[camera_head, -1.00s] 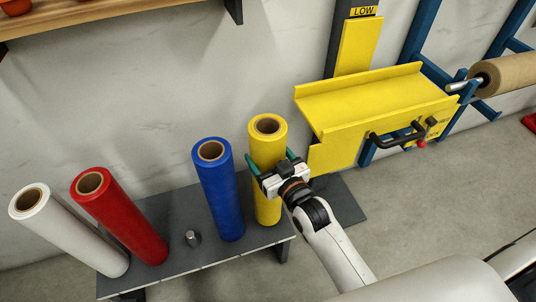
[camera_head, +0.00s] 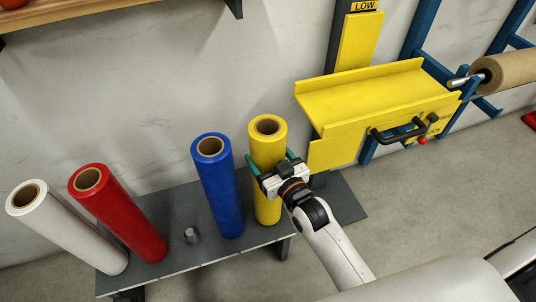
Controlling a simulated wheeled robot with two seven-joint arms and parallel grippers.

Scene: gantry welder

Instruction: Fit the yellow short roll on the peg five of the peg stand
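The yellow roll (camera_head: 266,190) stands upright at the right end of the dark grey peg stand (camera_head: 170,222), in the fifth place counting from the left. Its lower end appears at the stand's top; whether it rests fully down is not clear. The peg under it is hidden. My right gripper (camera_head: 270,160) comes in from the lower right, with one teal finger on each side of the roll's upper part. I cannot tell whether the fingers press on it or stand slightly clear. My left gripper is not in view.
A blue roll (camera_head: 218,190) stands just left of the yellow one. A bare peg (camera_head: 191,235) separates it from a red roll (camera_head: 120,215); a white roll (camera_head: 70,230) is at the left end. A yellow machine tray (camera_head: 370,95) with a black handle (camera_head: 398,134) lies right.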

